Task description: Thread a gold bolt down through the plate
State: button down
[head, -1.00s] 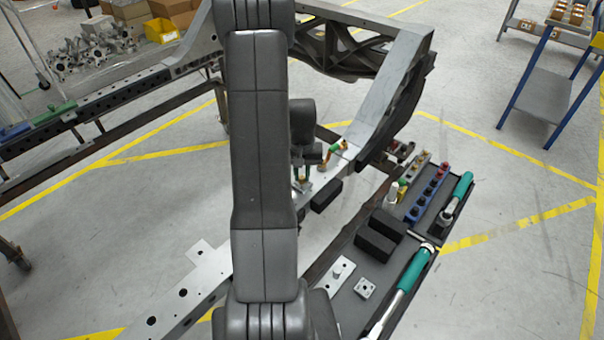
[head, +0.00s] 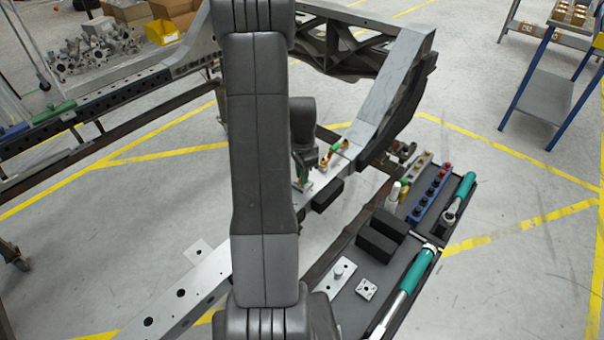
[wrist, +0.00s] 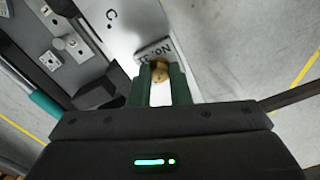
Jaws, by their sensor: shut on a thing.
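A gold bolt (wrist: 160,73) sits between the green fingers of my gripper (wrist: 165,88) in the wrist view. The gripper is shut on it. The bolt's lower end and any hole under it are hidden. In the head view my gripper (head: 302,172) is low over the pale plate (head: 322,176), partly behind my arm. I cannot tell whether the bolt has entered the plate.
An orange and green clamp (head: 334,151) stands close right of my gripper. A black block (head: 327,195) is just below. At right, a dark tray (head: 350,308) holds black blocks (head: 377,243), a blue bolt rack (head: 428,194) and green-handled wrenches (head: 417,268). A frame beam (head: 395,75) rises behind.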

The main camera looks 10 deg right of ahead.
jog(key=shift+s+f+m, duration=0.25)
jog(key=shift+m, duration=0.05)
jog(key=m, duration=0.2)
jog(key=shift+f+m, duration=0.1)
jog(key=shift+m, duration=0.3)
jog(key=m, duration=0.4)
jog(key=shift+b, duration=0.4)
jog(key=m, duration=0.4)
jog(key=shift+w+f+m, duration=0.1)
jog(key=shift+m, duration=0.2)
jog(key=m, duration=0.3)
jog(key=shift+b, duration=0.3)
